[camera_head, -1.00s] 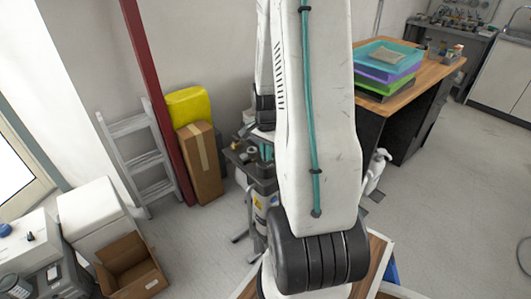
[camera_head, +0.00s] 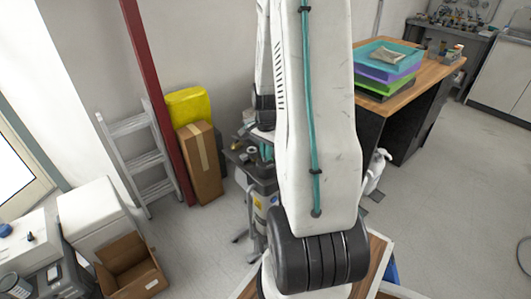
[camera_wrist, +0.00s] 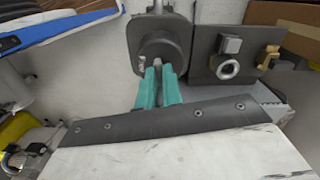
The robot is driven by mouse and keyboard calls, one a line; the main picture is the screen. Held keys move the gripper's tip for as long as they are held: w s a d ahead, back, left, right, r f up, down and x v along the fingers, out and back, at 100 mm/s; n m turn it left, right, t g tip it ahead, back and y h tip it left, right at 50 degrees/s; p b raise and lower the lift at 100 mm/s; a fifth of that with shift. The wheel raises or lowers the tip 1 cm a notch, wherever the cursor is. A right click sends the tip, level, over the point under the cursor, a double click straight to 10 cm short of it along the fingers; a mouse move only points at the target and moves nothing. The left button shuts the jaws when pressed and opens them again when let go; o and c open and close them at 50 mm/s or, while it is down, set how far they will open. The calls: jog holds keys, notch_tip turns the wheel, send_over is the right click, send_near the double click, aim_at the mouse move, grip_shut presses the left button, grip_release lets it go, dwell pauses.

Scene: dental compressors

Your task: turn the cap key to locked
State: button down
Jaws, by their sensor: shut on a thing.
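In the wrist view, my gripper (camera_wrist: 159,72) has its two teal fingers close together at the front of a round dark grey cap (camera_wrist: 160,44). The fingers are shut on a small grey piece at the lower middle of the cap, which I take to be the cap key (camera_wrist: 158,62). Most of the key is hidden between the fingers, so its exact angle is hard to tell. In the head view, my own arm hides the gripper, the cap and the key.
Right of the cap, a grey plate (camera_wrist: 210,45) carries a round metal fitting (camera_wrist: 228,68) and a brass-coloured piece (camera_wrist: 268,57). In the head view, a wooden-topped bench (camera_head: 425,75) with stacked trays (camera_head: 388,68) stands at right. A ladder (camera_head: 140,160) leans at left.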

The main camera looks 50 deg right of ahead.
jog(key=c, duration=1.5)
grip_release()
jog(key=shift+c, duration=0.2)
notch_tip(320, 180, up, 8)
jog(key=shift+f, duration=0.1)
